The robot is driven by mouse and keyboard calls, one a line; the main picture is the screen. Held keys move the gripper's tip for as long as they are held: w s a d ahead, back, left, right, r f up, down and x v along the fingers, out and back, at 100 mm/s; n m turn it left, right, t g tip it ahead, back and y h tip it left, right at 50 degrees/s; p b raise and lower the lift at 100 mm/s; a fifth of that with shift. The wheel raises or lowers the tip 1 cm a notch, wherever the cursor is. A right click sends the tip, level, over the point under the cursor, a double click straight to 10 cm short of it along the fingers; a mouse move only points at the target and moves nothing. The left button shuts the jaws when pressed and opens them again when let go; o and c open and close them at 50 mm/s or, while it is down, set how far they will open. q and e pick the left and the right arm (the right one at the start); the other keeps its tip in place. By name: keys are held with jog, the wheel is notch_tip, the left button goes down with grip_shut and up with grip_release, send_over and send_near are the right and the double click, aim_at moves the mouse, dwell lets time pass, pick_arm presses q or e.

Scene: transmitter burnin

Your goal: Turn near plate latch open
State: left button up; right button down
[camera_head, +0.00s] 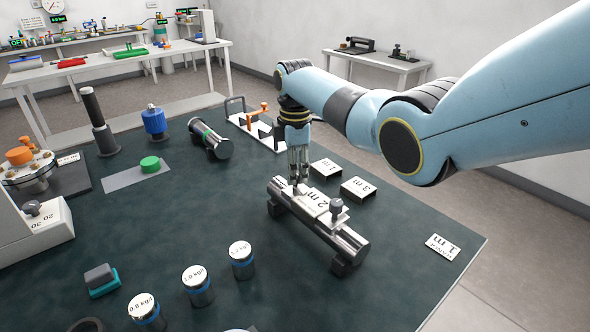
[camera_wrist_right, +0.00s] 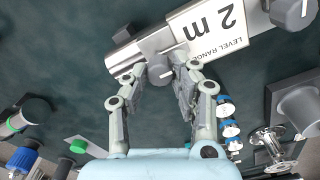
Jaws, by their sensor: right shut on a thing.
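A silver cylinder transmitter (camera_head: 345,238) lies on dark supports on the dark table. A white plate (camera_head: 317,204) marked "2 m" sits on top of it; the plate also shows in the wrist view (camera_wrist_right: 216,32). One grey latch knob (camera_head: 337,209) stands at the plate's right end. Another latch knob (camera_wrist_right: 161,71) is at the plate's opposite end. My right gripper (camera_head: 299,183) points down over that end with its fingers closed around this knob, which they largely hide in the head view. How far the knob is turned is unclear. My left gripper is not in view.
Loose plates marked "1 m" (camera_head: 325,168) and "3 m" (camera_head: 358,189) lie behind the transmitter. Another "1 m" plate (camera_head: 443,247) lies at right. Several weight cylinders (camera_head: 198,286) stand in front. A dark cylinder (camera_head: 209,140) lies behind left. The table's front right is clear.

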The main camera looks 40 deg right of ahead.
jog(key=m+p, duration=0.2)
jog(key=m, duration=0.1)
jog(key=shift+r, duration=0.15)
jog(key=m+p, duration=0.2)
jog(key=m, duration=0.2)
jog(key=m+p, duration=0.1)
jog(key=m, duration=0.4)
jog(key=shift+m, duration=0.4)
jog(key=shift+m+p, duration=0.4)
jog(key=shift+m, duration=2.2)
jog(key=c, duration=1.1)
grip_release()
jog(key=shift+o, duration=0.2)
